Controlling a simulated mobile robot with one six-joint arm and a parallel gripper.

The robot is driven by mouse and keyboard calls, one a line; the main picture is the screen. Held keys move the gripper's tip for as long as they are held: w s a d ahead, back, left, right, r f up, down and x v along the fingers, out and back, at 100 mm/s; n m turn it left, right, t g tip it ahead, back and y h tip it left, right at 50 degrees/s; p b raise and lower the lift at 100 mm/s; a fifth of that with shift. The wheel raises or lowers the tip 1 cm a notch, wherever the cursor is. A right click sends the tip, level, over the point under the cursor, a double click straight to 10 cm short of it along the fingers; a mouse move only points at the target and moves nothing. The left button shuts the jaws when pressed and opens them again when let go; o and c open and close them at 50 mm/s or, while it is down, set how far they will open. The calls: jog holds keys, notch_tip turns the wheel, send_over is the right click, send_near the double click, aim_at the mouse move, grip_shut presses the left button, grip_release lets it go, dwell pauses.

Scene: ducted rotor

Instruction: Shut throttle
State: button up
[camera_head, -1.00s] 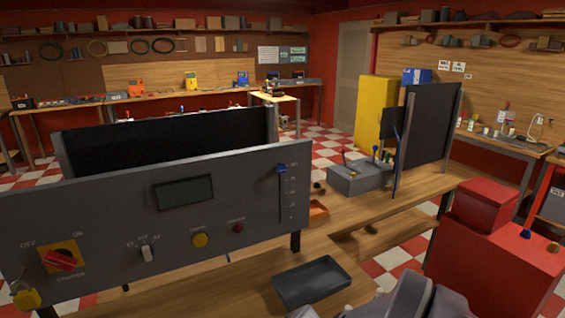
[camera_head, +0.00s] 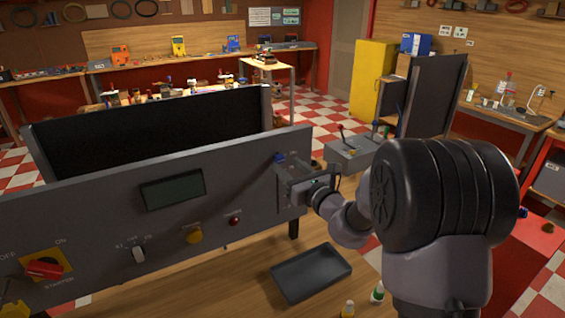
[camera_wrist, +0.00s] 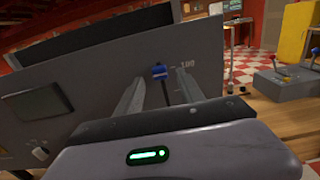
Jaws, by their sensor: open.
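The throttle is a blue slider knob (camera_head: 279,157) at the top of a vertical slot on the right end of the grey control panel (camera_head: 110,225). In the wrist view the blue knob (camera_wrist: 159,71) sits beside the "100" mark, with the dark slot running down below it. My gripper (camera_wrist: 161,78) is open, its two fingers pointing at the panel, one on each side of the knob. I cannot tell whether they touch it. In the head view my gripper (camera_head: 287,168) covers most of the slot and scale.
The panel also carries a screen (camera_head: 172,191), a red starter switch (camera_head: 44,269), a yellow button (camera_head: 193,234) and a red button (camera_head: 234,221). A dark tray (camera_head: 311,272) lies on the bench below. A grey lever box (camera_head: 352,152) stands behind my arm.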

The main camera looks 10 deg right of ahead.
aim_at(282, 160)
jog(key=shift+x, duration=1.9)
grip_shut()
